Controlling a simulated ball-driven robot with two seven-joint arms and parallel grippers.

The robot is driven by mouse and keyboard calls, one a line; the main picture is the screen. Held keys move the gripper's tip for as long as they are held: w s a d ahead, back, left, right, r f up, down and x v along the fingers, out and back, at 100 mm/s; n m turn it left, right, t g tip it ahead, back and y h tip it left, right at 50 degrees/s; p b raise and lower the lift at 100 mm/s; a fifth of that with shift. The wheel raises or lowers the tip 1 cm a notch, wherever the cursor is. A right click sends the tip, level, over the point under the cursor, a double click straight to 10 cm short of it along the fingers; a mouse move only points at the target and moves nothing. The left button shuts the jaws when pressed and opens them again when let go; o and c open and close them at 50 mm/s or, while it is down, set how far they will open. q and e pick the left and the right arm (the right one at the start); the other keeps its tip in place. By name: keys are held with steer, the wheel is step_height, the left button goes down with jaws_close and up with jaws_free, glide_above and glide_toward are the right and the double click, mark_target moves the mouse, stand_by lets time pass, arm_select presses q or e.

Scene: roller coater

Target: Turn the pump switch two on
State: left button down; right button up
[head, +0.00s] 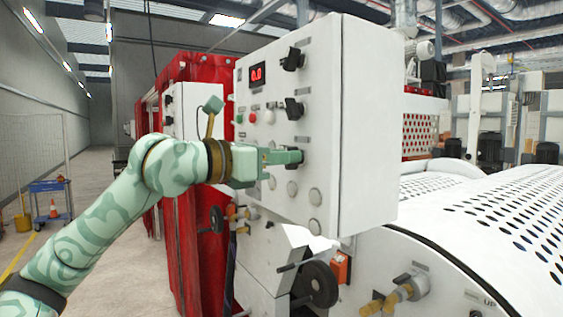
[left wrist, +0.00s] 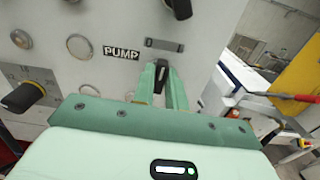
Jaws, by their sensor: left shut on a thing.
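The white control panel (head: 285,135) carries several black rotary switches on its front. One black switch (head: 292,60) is near the top, and another (head: 293,108) is in the middle. My left gripper (head: 296,157) is at the lowest black switch, near the panel's right edge. In the left wrist view my left gripper (left wrist: 161,90) has its two green fingers on either side of this black knob (left wrist: 161,74), shut on it. A PUMP label (left wrist: 121,53) is beside the knob. The fingers hide part of it. My right gripper is not in view.
A red digital display (head: 257,74) and small coloured buttons (head: 267,117) are on the panel's left. Round silver buttons (head: 292,189) sit below the gripper. A black handwheel (head: 315,284) is under the panel, and perforated white rollers (head: 500,205) are at the right.

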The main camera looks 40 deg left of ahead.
arm_select(q)
steer(key=m, duration=0.5)
steer(key=shift+m, duration=0.3)
stand_by(0.4)
steer(key=c, duration=1.4)
jaws_free()
steer(key=shift+c, duration=0.2)
